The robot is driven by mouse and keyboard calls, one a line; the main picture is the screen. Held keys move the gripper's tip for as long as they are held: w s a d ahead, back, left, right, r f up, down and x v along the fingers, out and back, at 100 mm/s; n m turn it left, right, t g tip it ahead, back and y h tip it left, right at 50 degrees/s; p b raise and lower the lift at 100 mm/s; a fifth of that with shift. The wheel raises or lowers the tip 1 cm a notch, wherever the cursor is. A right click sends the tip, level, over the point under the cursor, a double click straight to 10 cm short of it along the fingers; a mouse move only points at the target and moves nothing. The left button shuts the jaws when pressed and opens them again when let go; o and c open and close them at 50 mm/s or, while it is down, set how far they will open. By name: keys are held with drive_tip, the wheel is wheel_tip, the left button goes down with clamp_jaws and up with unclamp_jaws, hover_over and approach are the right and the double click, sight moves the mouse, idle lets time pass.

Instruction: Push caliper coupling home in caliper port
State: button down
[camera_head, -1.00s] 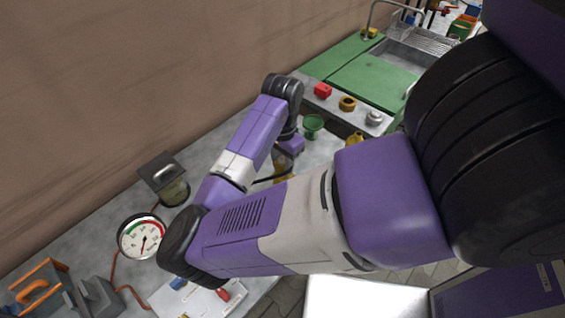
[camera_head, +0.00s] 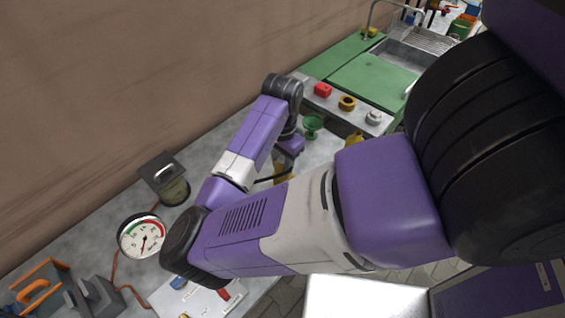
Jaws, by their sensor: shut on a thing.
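My gripper (camera_head: 284,168) points down at the bench, just past the bend of my wrist. My own forearm covers its lower part, so the fingertips are mostly hidden. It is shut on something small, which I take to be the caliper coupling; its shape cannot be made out. A thin black hose (camera_head: 268,180) runs off to the left at the gripper. A yellowish part shows beside the gripper, partly covered by my arm. I cannot make out the caliper port or how the coupling sits against it.
A green funnel (camera_head: 312,124) stands right of my wrist. Behind it is a panel with red (camera_head: 323,90), brass and grey knobs. A white board (camera_head: 195,300) lies in front.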

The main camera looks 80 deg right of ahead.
drive_tip(key=shift+f+b, duration=0.4)
drive_tip(key=shift+f, duration=0.15)
drive_tip(key=c, duration=0.9)
unclamp_jaws()
drive_tip(key=shift+r, duration=0.1)
wheel_tip(320, 180, up, 8)
drive_tip(key=shift+f, duration=0.2)
